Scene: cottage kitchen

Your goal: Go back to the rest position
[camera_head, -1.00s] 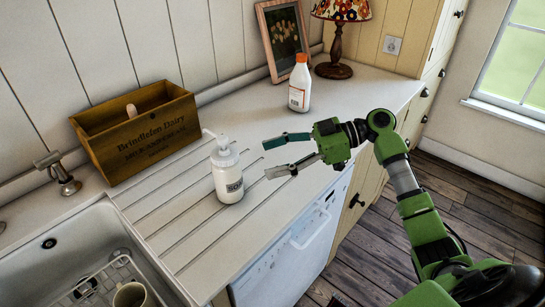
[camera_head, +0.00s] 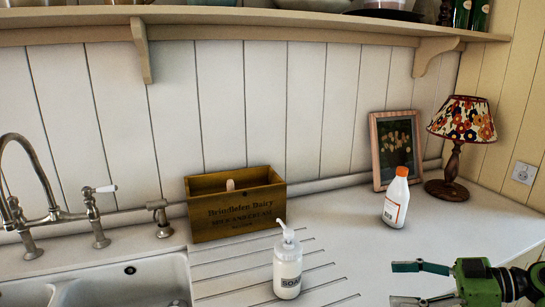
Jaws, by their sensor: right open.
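My right gripper (camera_head: 424,284) is at the lower right of the head view. It is open and empty, its two fingers apart and pointing left over the counter. The soap dispenser (camera_head: 287,271) stands upright on the grooved drainer to the left of the gripper, apart from it. A white bottle with an orange cap (camera_head: 396,199) stands farther back on the counter, beyond the gripper and clear of it. My left gripper does not show.
A wooden dairy crate (camera_head: 236,221) stands against the wall. A sink (camera_head: 95,292) and tap (camera_head: 30,215) are at the left. A lamp (camera_head: 462,130) and picture frame (camera_head: 382,165) stand at the back right. A shelf (camera_head: 290,22) runs above.

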